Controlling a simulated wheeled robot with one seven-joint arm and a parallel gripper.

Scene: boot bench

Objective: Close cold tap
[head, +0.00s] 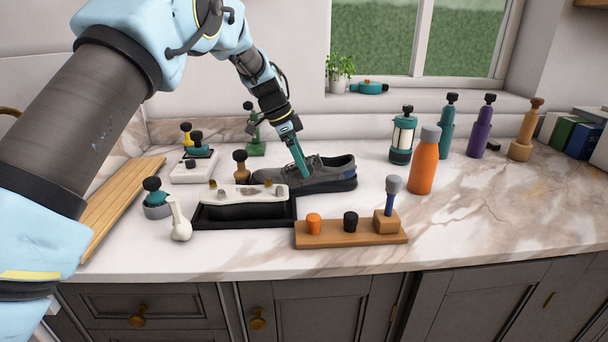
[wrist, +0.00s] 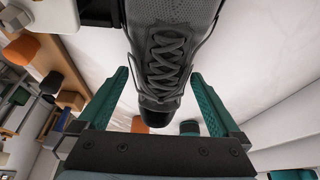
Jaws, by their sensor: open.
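I cannot make out a cold tap in either view. My gripper (head: 301,168) is over the counter, pointing down at a dark grey lace-up shoe (head: 335,174). In the wrist view my gripper (wrist: 159,74) is open, with one teal finger on each side of the shoe (wrist: 165,55). The head view hides part of the shoe behind the gripper.
A black tray (head: 215,218) holding a white block stands in front of the shoe. A wooden board (head: 350,239) with small pegs is at front. An orange bottle (head: 424,165) and several other bottles stand right. The counter's right front (head: 500,220) is clear.

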